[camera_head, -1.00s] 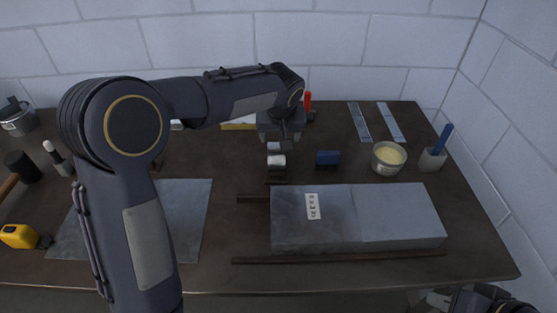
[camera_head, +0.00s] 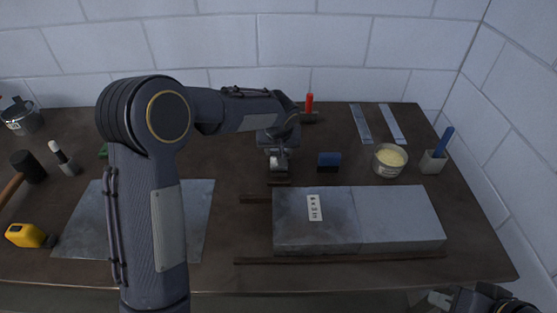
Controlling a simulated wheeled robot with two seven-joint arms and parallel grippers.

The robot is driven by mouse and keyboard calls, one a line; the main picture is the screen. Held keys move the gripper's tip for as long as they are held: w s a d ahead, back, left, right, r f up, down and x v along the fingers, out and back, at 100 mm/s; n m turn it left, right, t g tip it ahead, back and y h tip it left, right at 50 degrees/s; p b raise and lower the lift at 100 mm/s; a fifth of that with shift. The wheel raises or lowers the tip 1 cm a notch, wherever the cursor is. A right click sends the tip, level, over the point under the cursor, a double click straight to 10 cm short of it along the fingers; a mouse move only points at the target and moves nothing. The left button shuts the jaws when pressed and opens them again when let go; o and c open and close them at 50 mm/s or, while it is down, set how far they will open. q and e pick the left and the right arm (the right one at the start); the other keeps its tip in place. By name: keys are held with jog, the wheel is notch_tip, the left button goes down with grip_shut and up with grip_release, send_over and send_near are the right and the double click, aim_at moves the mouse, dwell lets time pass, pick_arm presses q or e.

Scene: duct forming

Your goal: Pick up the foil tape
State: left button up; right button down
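The foil tape (camera_head: 276,164) is a small pale silver roll on the table behind the metal duct, partly hidden by my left gripper. My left gripper (camera_head: 279,155) points down at the roll, with its fingers right at it. The wrist covers much of the fingers, so I cannot tell whether they are around the tape or closed on it. My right gripper (camera_head: 440,299) shows only in part at the bottom right edge, below the table's front and away from the tape. Its finger opening is not clear.
The grey duct (camera_head: 385,219) lies in front of the tape between dark bars. A red-handled tool (camera_head: 309,106) is behind. A metal sheet (camera_head: 85,220) lies left.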

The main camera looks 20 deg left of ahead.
pick_arm(q)
jog(key=c, duration=0.6)
jog(key=shift+r, duration=0.15)
jog(key=shift+r, duration=0.55)
jog(key=s+d+r+b, duration=0.1)
jog(key=s+r+b, duration=0.2)
jog(key=s+r, duration=0.8)
jog(key=s, duration=0.3)
jog(key=shift+d+r, duration=0.15)
jog(key=shift+r, duration=0.2)
